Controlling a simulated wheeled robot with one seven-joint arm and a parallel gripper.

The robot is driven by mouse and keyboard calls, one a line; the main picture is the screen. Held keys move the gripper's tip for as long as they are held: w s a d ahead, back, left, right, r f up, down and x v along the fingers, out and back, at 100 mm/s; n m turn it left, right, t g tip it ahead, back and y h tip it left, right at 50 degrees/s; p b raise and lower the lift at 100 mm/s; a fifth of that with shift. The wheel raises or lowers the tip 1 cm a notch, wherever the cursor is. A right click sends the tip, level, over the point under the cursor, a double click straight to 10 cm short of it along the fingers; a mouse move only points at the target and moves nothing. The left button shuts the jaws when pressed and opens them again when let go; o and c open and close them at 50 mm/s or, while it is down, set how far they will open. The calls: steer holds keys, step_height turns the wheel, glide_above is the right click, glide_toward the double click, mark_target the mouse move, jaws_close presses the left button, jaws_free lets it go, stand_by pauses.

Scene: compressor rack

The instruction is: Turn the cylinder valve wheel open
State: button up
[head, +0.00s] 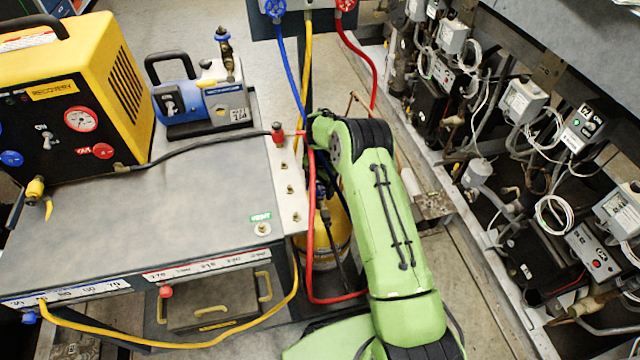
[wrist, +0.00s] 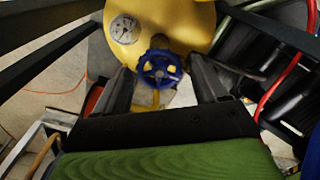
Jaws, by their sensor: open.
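The cylinder valve wheel (wrist: 160,68) is a blue handwheel on the yellow cylinder (wrist: 185,22), seen in the wrist view. My gripper (wrist: 163,80) is open, with one dark finger on each side of the wheel in the picture. I cannot tell whether the fingers touch it or how deep they reach. A round gauge (wrist: 124,28) sits on the cylinder to the left of the wheel. In the head view the cylinder (head: 325,245) stands beside the cart, partly hidden behind my green arm and the hoses. My gripper is hidden in the head view.
A grey cart (head: 150,225) carries a yellow recovery machine (head: 75,95) and a blue vacuum pump (head: 205,98). Red (head: 312,220), blue and yellow hoses hang around the cylinder. The compressor rack (head: 520,150) lines the right side. Dark bars cross the wrist view's upper left.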

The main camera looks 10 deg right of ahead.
steer(key=m+b, duration=0.1)
steer(key=m, duration=0.5)
steer(key=shift+f, duration=0.2)
steer(key=m, duration=0.6)
steer(key=shift+r+m, duration=0.1)
steer(key=shift+m, duration=0.2)
steer(key=shift+c, duration=0.3)
steer(key=shift+b, duration=0.3)
steer(key=c, duration=0.7)
